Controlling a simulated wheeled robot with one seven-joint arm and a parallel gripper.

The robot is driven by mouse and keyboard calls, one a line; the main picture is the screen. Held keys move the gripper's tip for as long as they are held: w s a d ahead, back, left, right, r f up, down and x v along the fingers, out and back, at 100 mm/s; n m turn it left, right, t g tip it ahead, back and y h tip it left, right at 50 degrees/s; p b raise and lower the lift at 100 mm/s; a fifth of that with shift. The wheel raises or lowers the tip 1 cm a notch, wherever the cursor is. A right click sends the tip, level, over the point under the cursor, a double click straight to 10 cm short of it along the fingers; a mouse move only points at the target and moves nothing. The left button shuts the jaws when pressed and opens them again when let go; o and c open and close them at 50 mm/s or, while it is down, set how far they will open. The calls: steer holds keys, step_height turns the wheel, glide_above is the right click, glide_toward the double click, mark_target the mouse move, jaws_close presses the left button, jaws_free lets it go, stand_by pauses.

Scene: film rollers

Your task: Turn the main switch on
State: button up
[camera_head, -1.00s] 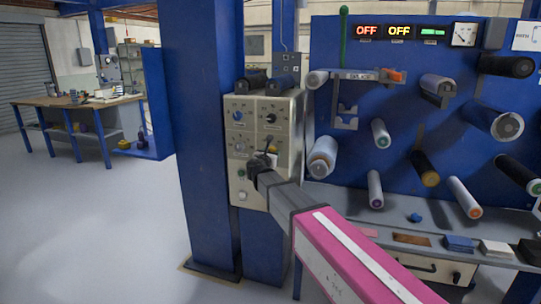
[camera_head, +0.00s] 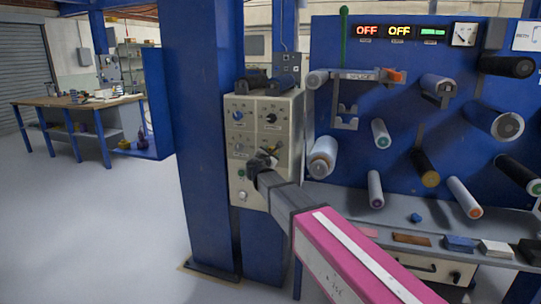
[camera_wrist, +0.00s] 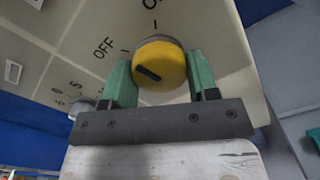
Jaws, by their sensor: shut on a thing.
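The main switch is a round yellow knob (camera_wrist: 168,56) with a dark slanted mark, on the beige face of a control box (camera_head: 238,165). In the wrist view, my gripper (camera_wrist: 159,76) has its two green fingers on either side of the knob, shut on it. The printed OFF (camera_wrist: 103,47) is up and left of the knob, and a second label, partly cut off, is above it. The dark mark lies on the knob's left part; I cannot tell which label it points to. In the head view, my gripper (camera_head: 268,157) reaches the box and mostly hides the knob.
A blue column (camera_head: 200,130) stands just left of the box. Open floor lies left.

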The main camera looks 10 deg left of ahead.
steer(key=shift+m, duration=4.2)
steer(key=o, duration=0.9)
steer(key=shift+o, duration=0.2)
steer(key=shift+s, duration=0.15)
steer(key=s, duration=1)
steer(key=shift+s+a, duration=0.3)
steer(key=shift+a, duration=0.15)
steer(key=shift+d, duration=0.1)
